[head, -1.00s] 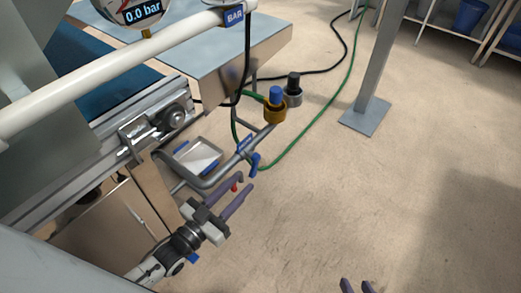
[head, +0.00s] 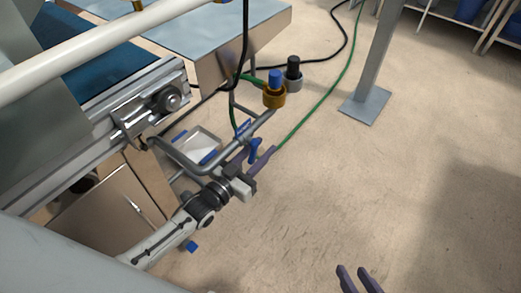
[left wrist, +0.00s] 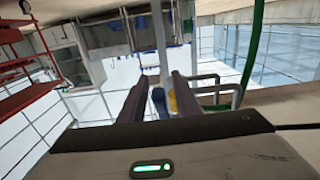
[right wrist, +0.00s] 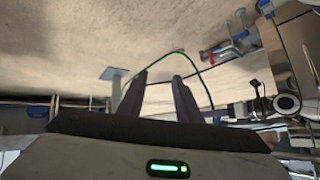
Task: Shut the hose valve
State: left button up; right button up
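The hose valve's blue lever (head: 254,149) sits on a grey pipe (head: 215,165) beside the machine, with a green hose (head: 312,115) running past it. My left gripper (head: 252,157) is at the lever with its fingers apart, one on each side. In the left wrist view a blue part (left wrist: 159,101) shows between the open fingers (left wrist: 160,92), with a yellow part (left wrist: 172,102) beside it. I cannot tell whether a finger touches the lever. My right gripper (head: 357,277) is open and empty over the floor, low in the head view; its spread fingers (right wrist: 160,90) show in the right wrist view.
A yellow fitting with a blue cap (head: 274,92) and a grey one with a black cap (head: 292,72) stand behind the valve. A white tray (head: 197,147) lies left of the pipe. A steel post (head: 375,65) stands right.

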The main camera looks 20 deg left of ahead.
pick_arm(q)
grip_shut()
jog(key=t+b, duration=0.1)
jog(key=b, duration=0.2)
jog(key=w+t+h+b, duration=0.1)
jog(key=b, duration=0.1)
jog(key=r+t+b, duration=0.1)
jog(key=b, duration=0.2)
jog(key=shift+w+d+t+b, duration=0.15)
jog(key=shift+d+t+b, duration=0.1)
jog(key=shift+t+b, duration=0.1)
pick_arm(e)
jog(key=a, duration=0.1)
jog(key=w+a+n+y, duration=0.1)
jog(key=a, duration=0.1)
jog(key=a+f+g+y, duration=0.1)
jog(key=a, duration=0.1)
jog(key=shift+w, duration=0.35)
pick_arm(q)
grip_release()
